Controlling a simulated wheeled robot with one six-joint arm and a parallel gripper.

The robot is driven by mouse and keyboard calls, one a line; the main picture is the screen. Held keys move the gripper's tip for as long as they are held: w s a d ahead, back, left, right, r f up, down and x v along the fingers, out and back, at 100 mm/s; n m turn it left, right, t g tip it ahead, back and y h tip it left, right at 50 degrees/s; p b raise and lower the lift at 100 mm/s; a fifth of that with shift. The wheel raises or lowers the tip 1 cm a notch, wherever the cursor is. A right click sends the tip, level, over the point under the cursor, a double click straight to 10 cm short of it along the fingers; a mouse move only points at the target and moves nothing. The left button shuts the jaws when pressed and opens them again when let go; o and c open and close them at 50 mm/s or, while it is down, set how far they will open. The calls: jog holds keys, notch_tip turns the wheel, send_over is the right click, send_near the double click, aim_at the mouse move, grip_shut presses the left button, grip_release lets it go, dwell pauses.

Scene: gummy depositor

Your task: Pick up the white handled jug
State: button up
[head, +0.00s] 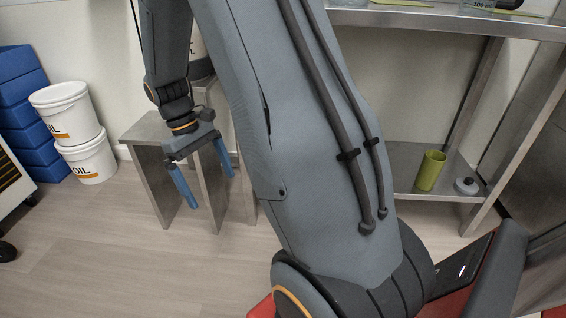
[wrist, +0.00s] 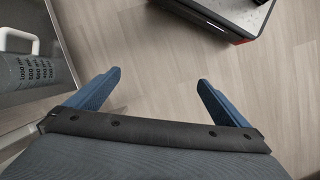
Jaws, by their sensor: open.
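A jug with a white looped handle (wrist: 20,36) and a grey, see-through-looking body with printed graduation marks (wrist: 38,72) shows at the left edge of the wrist view. It is partly cut off by the frame. My gripper (wrist: 159,77) is open and empty, with its two blue fingers spread to the right of the jug and apart from it. In the head view my gripper (head: 212,191) hangs over the floor in front of a metal stool. I cannot make out the handled jug for sure in the head view.
White oil buckets (head: 85,157) and blue crates (head: 22,110) stand at the left. A metal stool (head: 150,130) is behind my gripper. A steel shelf rack (head: 408,160) holds a green cup (head: 430,171) and a small lidded pot (head: 466,186). The floor between is clear.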

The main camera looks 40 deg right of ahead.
jog(key=s+d+f+m+g+y+b, duration=0.1)
jog(key=s+d+f, duration=0.3)
jog(key=d, duration=0.7)
jog(key=s+d+f+m+g, duration=0.1)
jog(key=d+f, duration=0.5)
jog(key=d, duration=0.5)
jog(key=s+d+f+m+g+y+b, duration=0.1)
jog(key=s+d+f, duration=0.3)
jog(key=d, duration=0.6)
jog(key=w+d+r+m+t+h+p, duration=0.1)
jog(key=w+d+m+t+p, duration=0.15)
jog(key=w, duration=0.85)
jog(key=w+d+r+m+t+p, duration=0.2)
jog(key=w+m+t+p, duration=0.15)
jog(key=w, duration=0.85)
jog(key=shift+s+d+f+b, duration=0.15)
jog(key=shift+f+b, duration=0.85)
jog(key=shift+f, duration=1.1)
jog(key=shift+d+f+b, duration=0.1)
jog(key=shift+f+b, duration=0.85)
jog(key=shift+f, duration=1.1)
jog(key=c, duration=1)
jog(key=shift+r, duration=0.1)
jog(key=shift+c, duration=0.2)
